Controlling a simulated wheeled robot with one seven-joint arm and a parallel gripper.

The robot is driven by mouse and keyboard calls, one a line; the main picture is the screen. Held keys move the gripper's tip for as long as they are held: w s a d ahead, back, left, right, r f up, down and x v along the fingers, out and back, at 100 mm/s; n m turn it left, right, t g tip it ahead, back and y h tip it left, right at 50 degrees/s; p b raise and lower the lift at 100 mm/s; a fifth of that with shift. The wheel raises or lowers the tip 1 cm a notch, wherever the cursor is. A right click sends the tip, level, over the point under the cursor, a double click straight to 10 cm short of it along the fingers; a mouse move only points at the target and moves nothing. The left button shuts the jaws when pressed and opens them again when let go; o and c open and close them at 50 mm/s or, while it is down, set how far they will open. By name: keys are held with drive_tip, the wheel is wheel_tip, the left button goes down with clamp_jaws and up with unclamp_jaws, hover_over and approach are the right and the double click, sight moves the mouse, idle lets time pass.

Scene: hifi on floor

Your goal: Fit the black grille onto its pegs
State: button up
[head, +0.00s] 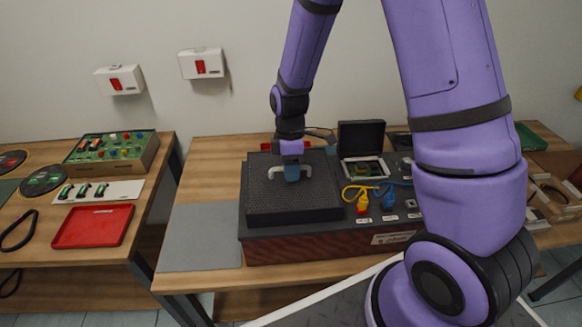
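The black grille (290,205) is a dark, perforated, square panel at the left part of a wide dark device with a reddish-brown front (310,247). It looks about level, with its front edge standing above the device's top. Whether it rests flush or is slightly raised is unclear. The pegs are hidden. My gripper (291,174) is over the middle of the grille, pointing down. Pale grey parts spread to both sides of a blue piece there. They are too small to tell fingers from a handle, or whether it grips anything.
Right of the grille stand an open black-lidded case (361,140), a yellow cable plug (362,202) and a blue one (388,199). A grey mat (202,238) at left is clear. A left table holds a red tray (93,226) and a green board (110,148).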

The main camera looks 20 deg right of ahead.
drive_tip(key=shift+r, duration=0.1)
wheel_tip(320, 180, up, 10)
drive_tip(key=w, duration=0.2)
drive_tip(key=shift+d+r, duration=0.2)
drive_tip(key=shift+d, duration=0.1)
idle(0.4)
wheel_tip(320, 180, up, 8)
idle(0.8)
